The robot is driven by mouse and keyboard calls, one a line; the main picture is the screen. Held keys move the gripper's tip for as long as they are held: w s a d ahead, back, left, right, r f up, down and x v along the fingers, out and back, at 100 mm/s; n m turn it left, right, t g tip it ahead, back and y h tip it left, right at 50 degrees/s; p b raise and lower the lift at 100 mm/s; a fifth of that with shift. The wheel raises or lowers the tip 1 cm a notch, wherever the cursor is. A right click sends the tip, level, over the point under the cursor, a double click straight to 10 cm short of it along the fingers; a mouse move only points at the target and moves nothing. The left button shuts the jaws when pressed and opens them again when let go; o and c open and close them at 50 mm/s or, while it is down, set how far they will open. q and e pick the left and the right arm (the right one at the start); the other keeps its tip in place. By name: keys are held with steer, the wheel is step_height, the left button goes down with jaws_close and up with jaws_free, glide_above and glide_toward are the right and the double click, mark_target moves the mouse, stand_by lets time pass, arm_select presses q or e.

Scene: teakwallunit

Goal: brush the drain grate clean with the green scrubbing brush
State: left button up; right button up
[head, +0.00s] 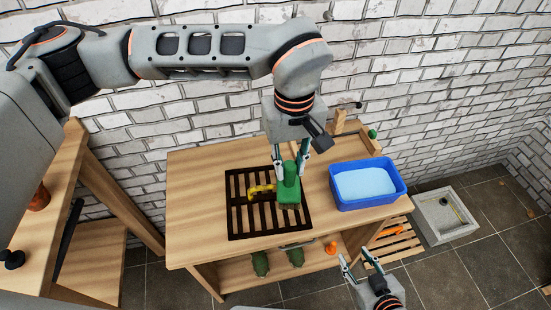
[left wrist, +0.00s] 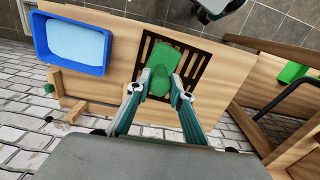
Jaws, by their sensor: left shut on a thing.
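The dark drain grate (head: 270,233) lies flat on the wooden bench top. My left gripper (head: 289,172) is shut on the green scrubbing brush (head: 289,190), whose brown bristles point down at the right part of the grate. Whether the bristles touch the slats I cannot tell. A yellow thing (head: 262,189) lies on the grate just left of the brush. In the left wrist view the brush (left wrist: 164,68) sits between the fingertips and hides part of the grate (left wrist: 206,63). My right gripper (head: 357,263) is open and empty, in front of the bench at the lower right.
A blue tub (head: 368,203) with pale blue contents stands right of the grate. The bench top (head: 200,180) left of the grate is clear. Green items (head: 261,264) and an orange one (head: 331,248) sit on the lower shelf. A brick wall closes the back.

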mark_target(290, 179)
arm_select(q)
steer(key=shift+d+f+b, duration=0.1)
steer(key=shift+f+b, duration=0.2)
steer(key=shift+f, duration=0.15)
steer(key=shift+f+b, duration=1.1)
steer(key=shift+f, duration=0.95)
steer(key=shift+r, duration=0.1)
